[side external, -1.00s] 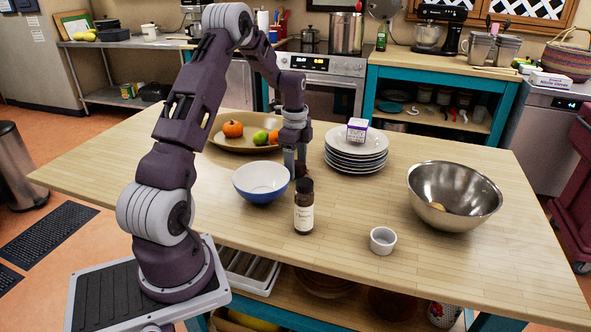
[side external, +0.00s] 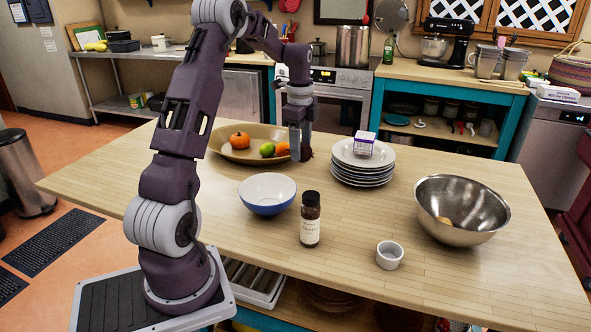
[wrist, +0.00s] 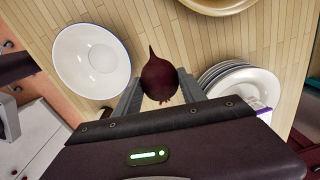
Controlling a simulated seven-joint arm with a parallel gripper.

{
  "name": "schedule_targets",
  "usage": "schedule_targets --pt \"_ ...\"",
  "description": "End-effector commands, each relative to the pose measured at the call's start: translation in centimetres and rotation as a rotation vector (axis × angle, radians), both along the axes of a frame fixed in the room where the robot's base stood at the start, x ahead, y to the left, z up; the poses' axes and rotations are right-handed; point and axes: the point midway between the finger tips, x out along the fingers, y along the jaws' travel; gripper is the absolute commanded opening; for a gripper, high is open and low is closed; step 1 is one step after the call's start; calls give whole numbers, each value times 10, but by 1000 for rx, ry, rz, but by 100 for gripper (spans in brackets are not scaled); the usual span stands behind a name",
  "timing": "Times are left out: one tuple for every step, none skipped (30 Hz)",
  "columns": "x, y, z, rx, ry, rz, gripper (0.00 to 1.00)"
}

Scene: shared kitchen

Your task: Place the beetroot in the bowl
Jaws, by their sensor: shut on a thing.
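My gripper (side external: 301,152) is shut on a dark red beetroot (wrist: 158,80), held between the two fingers in the wrist view. In the side view the beetroot (side external: 307,154) is mostly hidden by the fingers and appears held above the table. A blue bowl with a white inside (side external: 267,193) stands empty on the table, in front and to the left of my gripper. It also shows in the wrist view (wrist: 80,65), left of the beetroot. A larger metal bowl (side external: 462,210) stands at the right with a small tan item inside.
A stack of white plates (side external: 345,176) with a small box (side external: 364,144) on top stands just right of my gripper. A wide tan dish (side external: 222,148) with fruit is behind left. A dark bottle (side external: 310,219) and small white cup (side external: 389,254) stand in front.

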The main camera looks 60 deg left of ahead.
Motion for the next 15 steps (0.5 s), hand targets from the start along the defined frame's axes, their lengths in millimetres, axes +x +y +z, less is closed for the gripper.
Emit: schedule_targets --pt "-12 -4 6 1 1 2 0" --pt "-21 -7 9 1 1 3 0" --pt "-34 -13 11 0 1 2 0" --pt "-44 -17 13 1 1 3 0" --pt "-54 -22 13 0 1 3 0" --pt "-67 -29 14 0 1 2 0" --pt "-76 -33 14 1 1 3 0" --pt "-84 -38 14 0 1 3 0" --pt "-93 -43 14 1 0 4 0" --pt "-98 -47 14 1 0 4 0" --pt "-102 -49 13 1 0 4 0" --pt "-106 -52 9 -1 1 4 0" --pt "-108 -54 4 -2 2 4 0" --pt "-109 -54 -3 -3 3 4 0" --pt "-110 -55 -14 -5 5 4 0"
